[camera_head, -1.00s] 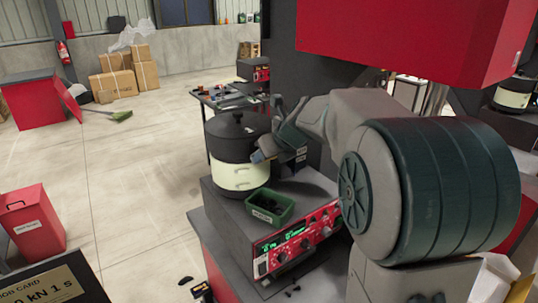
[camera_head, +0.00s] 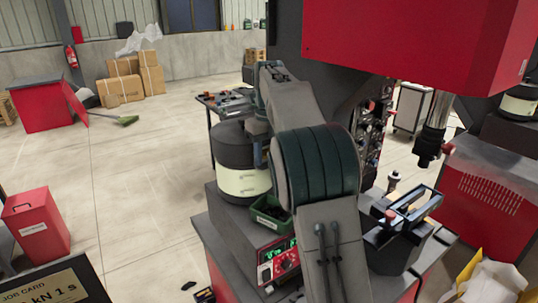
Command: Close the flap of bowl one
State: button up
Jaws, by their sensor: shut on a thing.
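Bowl one, a round feeder with a black upper part and a cream band (camera_head: 243,183), stands on the grey top of the machine in the head view. My arm reaches over its right side and hides part of its top. My gripper (camera_head: 258,154) points down at the bowl's right edge, mostly hidden behind my arm. It is shut on a small part there, seemingly the flap. The flap itself is too hidden to tell how far it stands open.
A green bin (camera_head: 268,213) of dark parts sits just right of the bowl, above a red control panel (camera_head: 279,262). A red overhead housing (camera_head: 410,40) hangs to the right. A dark tool table (camera_head: 222,101) stands behind. Open floor lies to the left.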

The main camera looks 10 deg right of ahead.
jog(key=shift+w+a+f+g+h, duration=0.1)
jog(key=shift+w+g+h, duration=0.2)
jog(key=shift+g, duration=0.4)
jog(key=o, duration=1)
